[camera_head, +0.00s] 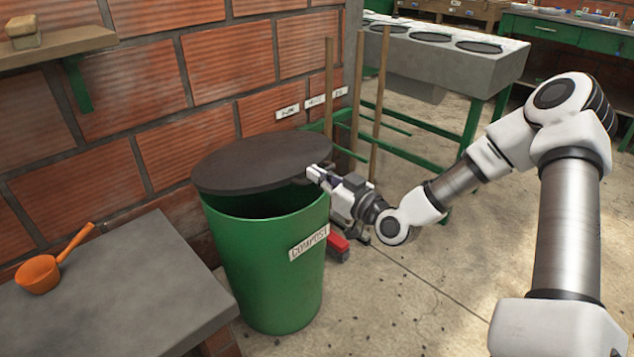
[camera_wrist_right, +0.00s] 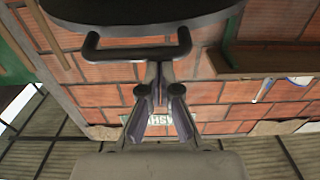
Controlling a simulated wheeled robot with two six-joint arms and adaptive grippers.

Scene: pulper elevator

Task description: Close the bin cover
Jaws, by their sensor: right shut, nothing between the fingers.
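The green compost bin (camera_head: 262,265) stands on the floor beside the brick wall. Its dark round cover (camera_head: 262,160) sits partly open, with a gap over the dark inside at the front. My right gripper (camera_head: 314,174) is at the right edge of the cover, fingers shut and empty. In the right wrist view the cover (camera_wrist_right: 140,18) crosses the top, with its dark bar handle (camera_wrist_right: 130,53) just ahead of my closed fingertips (camera_wrist_right: 160,75). I cannot tell whether they touch the handle. My left gripper is not in view.
A grey counter (camera_head: 120,290) with an orange scoop (camera_head: 42,272) stands left of the bin. Wooden poles (camera_head: 380,105) and a grey basin unit on green legs (camera_head: 440,60) are behind right. A red object (camera_head: 338,247) lies beside the bin. The floor at right is mostly clear.

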